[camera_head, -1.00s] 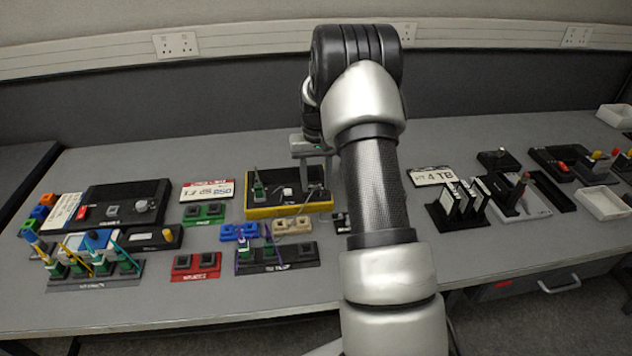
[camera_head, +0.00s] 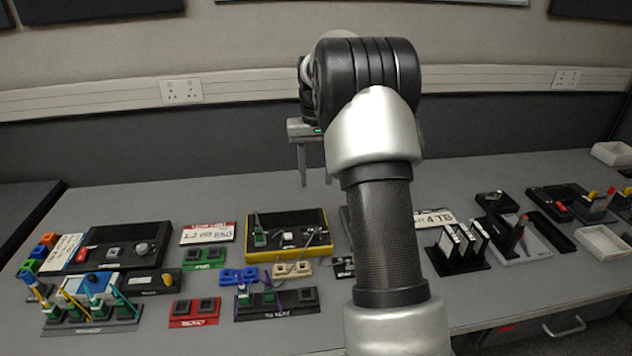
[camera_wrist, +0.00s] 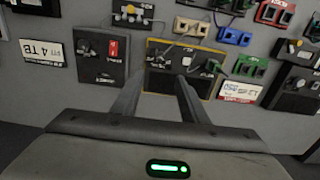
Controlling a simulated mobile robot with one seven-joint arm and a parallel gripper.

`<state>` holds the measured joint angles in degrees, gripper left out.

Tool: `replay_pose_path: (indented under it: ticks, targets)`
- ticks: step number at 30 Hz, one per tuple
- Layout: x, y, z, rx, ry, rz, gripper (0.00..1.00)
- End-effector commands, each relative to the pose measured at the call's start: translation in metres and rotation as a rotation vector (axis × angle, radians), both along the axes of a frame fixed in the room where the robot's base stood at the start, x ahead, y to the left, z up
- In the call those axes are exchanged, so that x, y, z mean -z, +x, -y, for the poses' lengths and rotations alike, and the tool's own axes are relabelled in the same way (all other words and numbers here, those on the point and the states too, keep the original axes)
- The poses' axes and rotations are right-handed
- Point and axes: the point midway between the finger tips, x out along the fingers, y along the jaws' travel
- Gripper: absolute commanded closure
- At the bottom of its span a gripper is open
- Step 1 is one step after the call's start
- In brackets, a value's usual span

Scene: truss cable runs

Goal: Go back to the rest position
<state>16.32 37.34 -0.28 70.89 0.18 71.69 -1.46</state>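My gripper (camera_head: 316,165) hangs above the back part of the bench in the head view, fingers pointing down. Its fingers (camera_wrist: 158,88) show apart in the wrist view with nothing between them, so it is open and empty. Below and in front of it lies a black tray with a yellow edge (camera_head: 322,252). The tray holds small green and white pieces and a cable, and it also shows beyond the fingertips in the wrist view (camera_wrist: 160,47). My gripper is clear of the tray and touches nothing. My arm hides part of the bench right of the tray.
Red (camera_head: 194,321), green (camera_head: 203,265) and blue (camera_head: 239,276) socket blocks stand on the bench. A black panel (camera_head: 150,243) is at left. A black rack (camera_head: 461,262) and white trays (camera_head: 603,241) are at right. The wall with sockets (camera_head: 181,91) is behind.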

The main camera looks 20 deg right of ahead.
Motion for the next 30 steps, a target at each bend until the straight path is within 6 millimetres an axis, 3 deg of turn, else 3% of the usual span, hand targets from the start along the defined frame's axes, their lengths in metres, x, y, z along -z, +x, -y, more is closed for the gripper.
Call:
replay_pose_path:
  ticks: [14,17,20,24,30]
  targets:
    - [-0.005,-0.001,-0.002,-0.002,-0.001,0.004,0.60]
    - [-0.029,-0.010,-0.012,-0.014,-0.007,0.025,0.60]
    - [-0.071,-0.030,-0.032,-0.037,-0.018,0.069,0.60]
    - [-0.134,-0.077,-0.069,-0.081,-0.035,0.148,0.60]
    - [-0.193,-0.159,-0.114,-0.144,-0.053,0.262,0.60]
